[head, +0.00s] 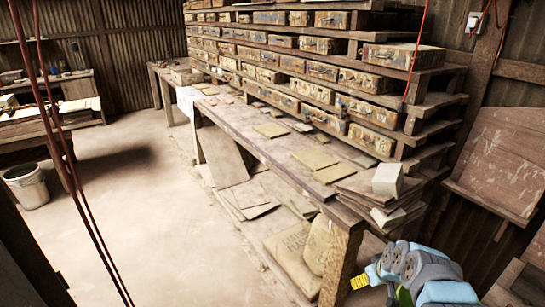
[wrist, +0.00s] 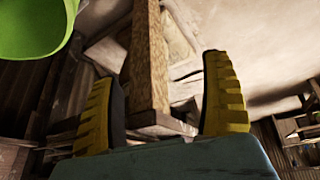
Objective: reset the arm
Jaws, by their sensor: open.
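My gripper (head: 362,281) is at the lower right of the head view, just right of the front leg of the long workbench (head: 215,112). It is at the near end of the bench and low beside it. In the wrist view my gripper (wrist: 160,72) has its two yellow ribbed fingers spread wide apart, with nothing held between them. The wooden bench leg (wrist: 150,60) shows beyond and between the fingers. I cannot tell how far the fingers are from it. Most of my arm is outside the head view.
A rack of boxes (head: 335,72) lines the wall behind the bench. A white block (head: 388,180) sits on stacked boards at the bench's near end. Sacks (head: 295,250) lie on the lower shelf. A bucket (head: 26,186) stands left; the floor (head: 155,225) between is clear.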

